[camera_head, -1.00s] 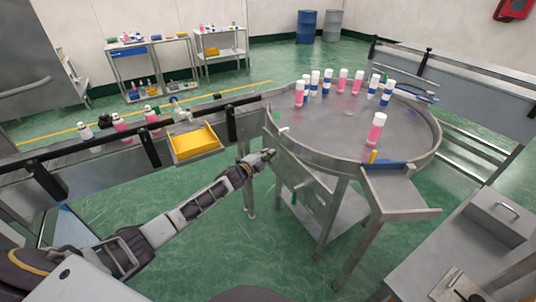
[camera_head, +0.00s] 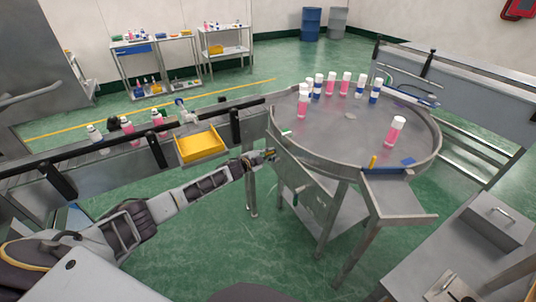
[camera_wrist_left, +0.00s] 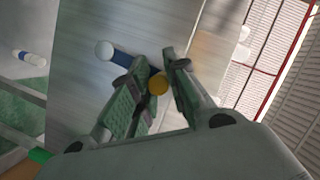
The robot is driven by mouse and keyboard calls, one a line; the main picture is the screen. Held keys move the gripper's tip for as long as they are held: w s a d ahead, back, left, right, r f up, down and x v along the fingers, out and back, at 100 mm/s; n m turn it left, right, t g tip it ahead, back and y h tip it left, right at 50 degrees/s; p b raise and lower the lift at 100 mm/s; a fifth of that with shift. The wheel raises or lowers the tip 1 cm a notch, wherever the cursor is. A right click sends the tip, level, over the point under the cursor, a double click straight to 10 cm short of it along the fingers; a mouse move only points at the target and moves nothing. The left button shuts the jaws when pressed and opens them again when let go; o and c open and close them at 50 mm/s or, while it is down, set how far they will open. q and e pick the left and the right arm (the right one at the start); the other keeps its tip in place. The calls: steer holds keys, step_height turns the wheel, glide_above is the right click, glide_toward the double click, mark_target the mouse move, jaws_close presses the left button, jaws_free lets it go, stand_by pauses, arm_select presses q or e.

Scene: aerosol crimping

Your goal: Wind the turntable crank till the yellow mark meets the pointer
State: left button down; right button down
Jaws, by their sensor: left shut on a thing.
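The round steel turntable (camera_head: 340,138) stands right of centre in the head view, with several pink-and-white and blue-and-white bottles on it. A small yellow upright piece (camera_head: 373,162) stands at its front rim; I cannot tell whether it is the pointer. A blue patch (camera_head: 408,161) and a green-and-white patch (camera_head: 286,132) lie near the edge. No yellow mark on the disc is clear. My left gripper (camera_head: 268,154) is at the turntable's left side. My right gripper is out of view.
A conveyor (camera_head: 100,158) with bottles runs along the left, with a yellow tray (camera_head: 200,146) at its side. A chute (camera_head: 400,196) juts from the turntable's front. A grey cabinet (camera_head: 490,240) stands at lower right. Green floor is free below my left arm.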

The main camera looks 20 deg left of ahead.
arm_select(q)
steer(key=shift+w+a+r, duration=0.25)
steer(key=shift+w+a, duration=0.25)
steer(key=shift+w, duration=0.25)
steer(key=c, duration=1.4)
jaws_free()
steer(key=shift+d+f, duration=0.1)
steer(key=shift+d, duration=0.1)
steer(key=shift+a+f, duration=0.15)
steer(key=shift+s, duration=0.15)
